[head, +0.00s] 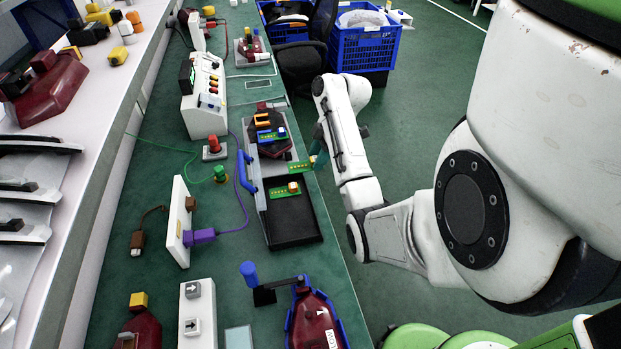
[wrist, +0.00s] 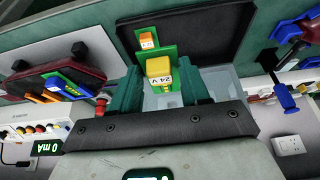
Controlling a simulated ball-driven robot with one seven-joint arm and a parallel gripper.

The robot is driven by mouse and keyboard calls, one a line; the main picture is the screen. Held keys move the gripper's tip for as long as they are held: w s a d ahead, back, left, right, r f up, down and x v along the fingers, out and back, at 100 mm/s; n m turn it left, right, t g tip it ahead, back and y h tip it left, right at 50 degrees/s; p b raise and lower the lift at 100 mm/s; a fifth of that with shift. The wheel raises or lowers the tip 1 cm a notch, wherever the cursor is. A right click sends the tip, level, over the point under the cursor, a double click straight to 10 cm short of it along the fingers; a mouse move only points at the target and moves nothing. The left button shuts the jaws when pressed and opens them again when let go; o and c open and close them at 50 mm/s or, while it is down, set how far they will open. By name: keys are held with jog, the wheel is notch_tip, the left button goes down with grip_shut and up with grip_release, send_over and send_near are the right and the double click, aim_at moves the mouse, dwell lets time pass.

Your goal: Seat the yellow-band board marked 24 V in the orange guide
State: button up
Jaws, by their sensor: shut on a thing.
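In the wrist view the yellow-band board marked 24 V (wrist: 160,72) is between the teal fingers of my gripper (wrist: 160,88), which is shut on it. In the head view the green held board (head: 300,167) shows at the tip of my gripper (head: 317,152), above the black tray's far part. In the wrist view the orange guide (wrist: 24,87) is at the left.
A green board with an orange block (head: 287,190) lies in the black tray (head: 293,228). A blue handle (head: 246,172) stands along the tray's left side. A white panel (head: 180,222) with a purple plug and a control box (head: 205,95) stand to the left.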

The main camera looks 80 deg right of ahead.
jog(key=shift+d+r, duration=0.1)
jog(key=shift+d, duration=0.05)
jog(key=a+f+b, duration=0.2)
jog(key=a+f, duration=0.3)
jog(key=a, duration=0.4)
jog(key=b, duration=0.1)
send_over(301, 230)
jog(key=s+d, duration=0.2)
jog(key=f, duration=0.3)
jog(key=shift+w+a+f, duration=0.15)
jog(key=shift+w+f, duration=0.05)
jog(key=shift+f, duration=0.1)
jog(key=shift+a+f, duration=0.3)
jog(key=shift+f, duration=0.15)
jog(key=shift+a+f, duration=0.25)
jog(key=shift+f, duration=0.85)
jog(key=shift+f+p, duration=0.15)
jog(key=shift+p, duration=0.35)
jog(key=shift+f, duration=0.35)
jog(key=shift+w+f, duration=0.1)
jog(key=shift+f, duration=0.1)
